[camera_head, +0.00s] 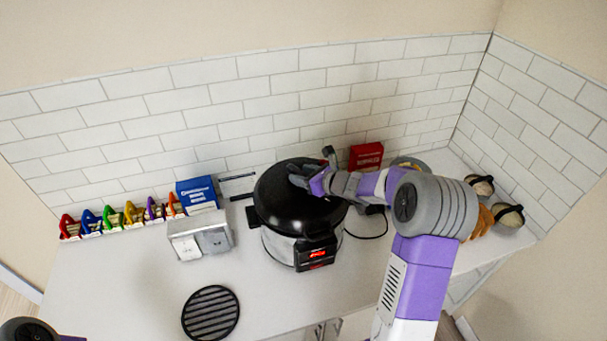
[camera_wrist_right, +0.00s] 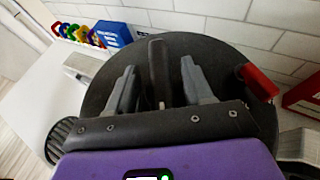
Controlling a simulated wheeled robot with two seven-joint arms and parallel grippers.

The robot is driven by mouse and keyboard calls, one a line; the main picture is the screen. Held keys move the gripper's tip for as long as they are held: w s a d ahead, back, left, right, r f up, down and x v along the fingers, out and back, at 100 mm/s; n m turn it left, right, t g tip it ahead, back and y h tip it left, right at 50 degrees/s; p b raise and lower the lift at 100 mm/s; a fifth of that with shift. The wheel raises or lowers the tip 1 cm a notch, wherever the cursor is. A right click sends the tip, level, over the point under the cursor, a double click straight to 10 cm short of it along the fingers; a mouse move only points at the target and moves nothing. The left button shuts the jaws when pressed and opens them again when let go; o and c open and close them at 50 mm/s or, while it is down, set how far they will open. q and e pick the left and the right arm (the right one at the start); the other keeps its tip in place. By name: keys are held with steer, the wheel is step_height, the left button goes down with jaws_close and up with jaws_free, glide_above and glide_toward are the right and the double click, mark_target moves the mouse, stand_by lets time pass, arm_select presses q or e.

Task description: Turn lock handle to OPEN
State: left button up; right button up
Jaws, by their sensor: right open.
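A pressure cooker (camera_head: 283,243) with a silver body and a round black lid (camera_head: 277,208) stands on the counter. In the right wrist view the lid (camera_wrist_right: 100,88) fills the middle. A dark upright handle (camera_wrist_right: 158,72) stands on the lid, between the two grey fingers of my right gripper (camera_wrist_right: 160,84). The fingers are apart, with a gap on each side of the handle. A red lever (camera_wrist_right: 259,82) sits at the lid's right edge. In the head view my right gripper (camera_head: 314,166) is over the lid and partly hides it. My left gripper is out of view.
A red box (camera_head: 366,156) stands behind the cooker, a blue box (camera_head: 197,193) and a grey-white box (camera_head: 200,237) to its left. Several coloured items line the wall. A black round grill (camera_head: 210,313) lies at the front. The counter's left front is clear.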

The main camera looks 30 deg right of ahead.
steer(key=shift+w+f, duration=0.1)
steer(key=shift+w, duration=0.1)
steer(key=shift+c, duration=0.6)
steer(key=shift+s, duration=0.1)
jaws_close()
steer(key=shift+n+g+y+p, duration=0.3)
steer(key=shift+n+y+p, duration=0.4)
steer(key=shift+p, duration=0.1)
steer(key=shift+d+n+g+y+p, duration=0.1)
steer(key=shift+n+g+y+p, duration=0.4)
steer(key=shift+n+y, duration=0.3)
steer(key=n+g+y, duration=0.4)
steer(key=n, duration=0.1)
steer(key=shift+d, duration=0.1)
steer(key=shift+w+n+g+y+p, duration=0.2)
steer(key=shift+n+g+y+p, duration=0.1)
steer(key=shift+n+g+y, duration=0.8)
steer(key=shift+n+g, duration=1)
steer(key=shift+g, duration=0.2)
steer(key=shift+o, duration=0.6)
jaws_free()
